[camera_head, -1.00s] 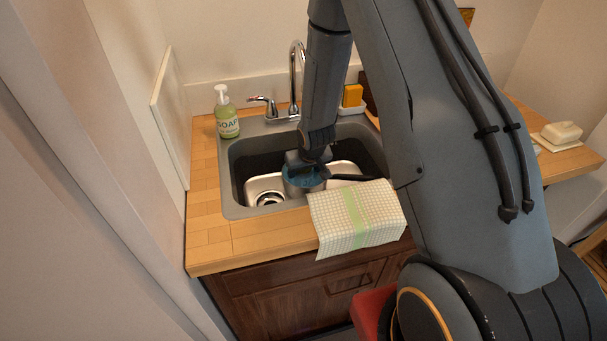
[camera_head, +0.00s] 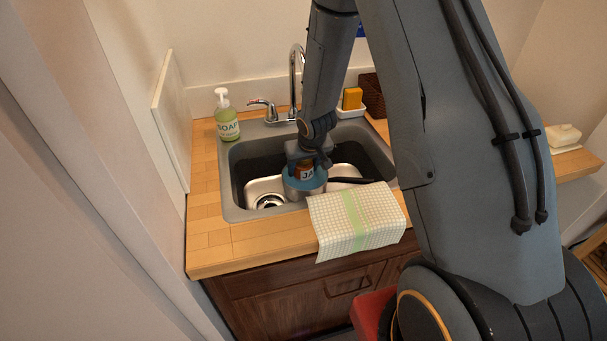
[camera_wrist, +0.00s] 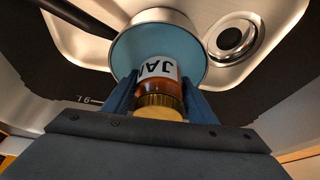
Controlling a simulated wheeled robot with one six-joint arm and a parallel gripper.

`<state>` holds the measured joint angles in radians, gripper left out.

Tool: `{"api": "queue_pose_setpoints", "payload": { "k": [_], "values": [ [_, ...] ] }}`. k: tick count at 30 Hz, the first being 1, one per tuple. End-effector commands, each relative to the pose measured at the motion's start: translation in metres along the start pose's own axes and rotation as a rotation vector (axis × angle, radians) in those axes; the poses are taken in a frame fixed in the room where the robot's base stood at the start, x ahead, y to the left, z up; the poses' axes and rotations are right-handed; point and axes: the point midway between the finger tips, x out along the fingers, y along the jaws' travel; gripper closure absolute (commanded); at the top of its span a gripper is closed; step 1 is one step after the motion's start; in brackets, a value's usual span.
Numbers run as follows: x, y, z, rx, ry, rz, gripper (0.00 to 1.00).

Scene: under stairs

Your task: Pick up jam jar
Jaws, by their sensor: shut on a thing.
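The jam jar (camera_head: 305,171) is amber with a white label and shows just below my gripper in the head view. In the wrist view the jam jar (camera_wrist: 160,84) has a gold lid towards me and a label reading upside down. My gripper (camera_head: 308,160) is shut on it, with one blue finger (camera_wrist: 160,98) on each side near the lid. Behind the jar is a round pot with a light blue inside (camera_wrist: 133,45); the pot (camera_head: 304,187) stands in the sink. I cannot tell whether the jar's bottom touches the pot.
The grey sink rim (camera_head: 232,188) surrounds the basin, and the pot's dark handle (camera_head: 350,180) points right. The faucet (camera_head: 295,80) stands behind. A soap bottle (camera_head: 227,118) is at the left, a checked towel (camera_head: 355,222) hangs in front.

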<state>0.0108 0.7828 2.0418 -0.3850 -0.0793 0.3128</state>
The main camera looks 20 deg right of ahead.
Motion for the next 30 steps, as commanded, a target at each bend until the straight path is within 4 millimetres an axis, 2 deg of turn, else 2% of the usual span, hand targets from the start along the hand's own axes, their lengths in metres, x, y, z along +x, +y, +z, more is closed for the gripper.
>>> {"api": "queue_pose_setpoints", "payload": {
  "k": [1, 6, 19, 30],
  "values": [
    [-0.014, 0.0, -0.007, -0.003, 0.006, 0.0, 0.93],
    [-0.035, 0.0, -0.014, -0.001, 0.003, 0.0, 0.93],
    [-0.073, 0.0, -0.03, -0.001, 0.003, 0.001, 0.93],
    [-0.083, 0.075, 0.005, 0.006, 0.002, 0.003, 0.93]
  ]
}}
